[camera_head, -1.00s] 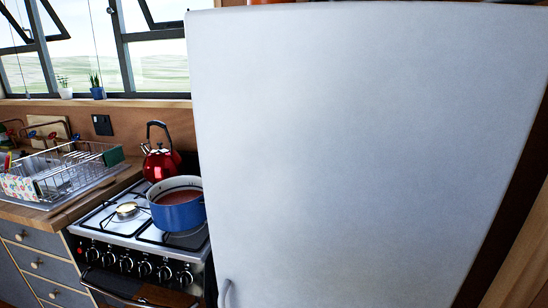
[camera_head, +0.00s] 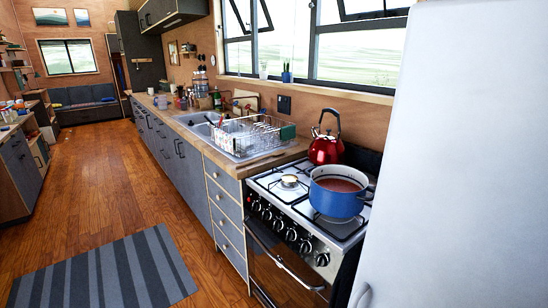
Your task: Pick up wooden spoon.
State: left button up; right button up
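I cannot clearly make out a wooden spoon. The wooden counter (camera_head: 228,166) beside the stove and sink is seen at a slant, and small things on it are hard to tell apart. A blue pot (camera_head: 338,198) with reddish-brown contents stands on the front right of the stove (camera_head: 290,205); no spoon shows in it. Neither of my grippers is in view.
A white fridge (camera_head: 465,150) fills the right side. A red kettle (camera_head: 326,145) stands behind the pot. A wire dish rack (camera_head: 250,135) sits by the sink. A striped grey rug (camera_head: 105,272) lies on the open wooden floor (camera_head: 105,185).

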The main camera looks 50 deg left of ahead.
aim_at(276, 153)
jog(key=u, duration=1.65)
